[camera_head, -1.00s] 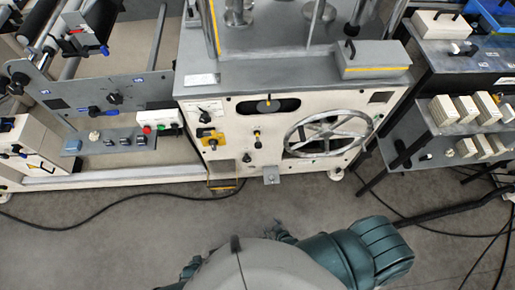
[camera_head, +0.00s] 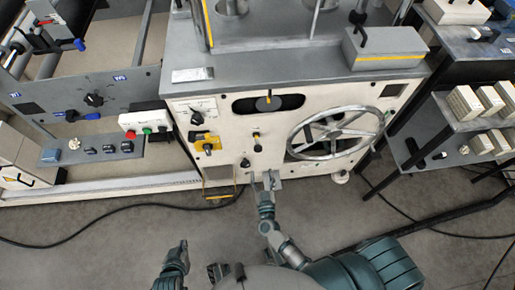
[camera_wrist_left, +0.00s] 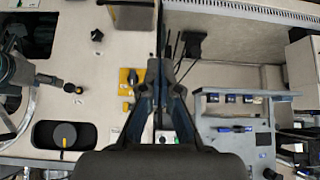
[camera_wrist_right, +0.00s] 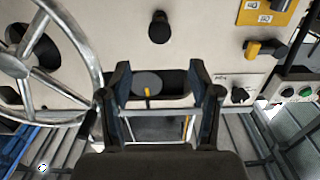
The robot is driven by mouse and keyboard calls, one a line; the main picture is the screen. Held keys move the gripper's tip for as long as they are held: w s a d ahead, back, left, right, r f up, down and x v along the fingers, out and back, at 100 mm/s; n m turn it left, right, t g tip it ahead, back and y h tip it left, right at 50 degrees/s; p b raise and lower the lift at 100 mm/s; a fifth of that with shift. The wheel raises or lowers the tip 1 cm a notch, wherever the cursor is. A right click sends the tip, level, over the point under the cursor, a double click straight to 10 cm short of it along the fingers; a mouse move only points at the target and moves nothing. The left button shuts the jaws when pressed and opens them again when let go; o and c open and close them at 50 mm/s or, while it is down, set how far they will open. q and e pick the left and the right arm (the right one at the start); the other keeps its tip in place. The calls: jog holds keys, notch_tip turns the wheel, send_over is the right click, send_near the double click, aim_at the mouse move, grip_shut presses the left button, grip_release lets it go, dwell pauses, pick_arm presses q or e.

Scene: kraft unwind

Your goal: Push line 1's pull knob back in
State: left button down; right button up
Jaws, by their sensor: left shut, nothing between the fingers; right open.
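The machine's cream front panel (camera_head: 220,110) carries a black knob on a brass-coloured stem (camera_head: 257,140), standing out below the slot, and a second black knob (camera_head: 245,162) lower. I cannot read which belongs to line 1. My right gripper (camera_head: 270,180) is open and empty in front of the panel, below and right of the stemmed knob. In the right wrist view, a black knob (camera_wrist_right: 158,27) is beyond the fingertips. My left gripper (camera_head: 183,246) is shut and empty, low and away from the panel; its fingers (camera_wrist_left: 160,65) show in the left wrist view.
A spoked handwheel (camera_head: 335,133) is right of the knobs. A yellow-plated selector (camera_head: 207,143) is at their left, and a dial (camera_head: 268,103) sits in the slot above. A button box (camera_head: 145,122) is farther left. A shelf rack (camera_head: 440,145) stands at the right. Cables lie on the floor.

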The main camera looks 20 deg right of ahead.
aim_at(258, 151)
jog(key=b+x, duration=0.2)
jog(key=x, duration=0.9)
jog(key=shift+f, duration=0.15)
pick_arm(q)
jog(key=w+d+r+t+h, duration=0.1)
jog(key=w+d+r+t, duration=0.1)
jog(key=w+r+t, duration=0.2)
jog(key=shift+w+d+r+t+h, duration=0.3)
jog(key=shift+w+t, duration=0.2)
jog(key=shift+w, duration=0.7)
pick_arm(e)
jog(key=shift+w+d, duration=0.1)
jog(key=shift+w, duration=0.6)
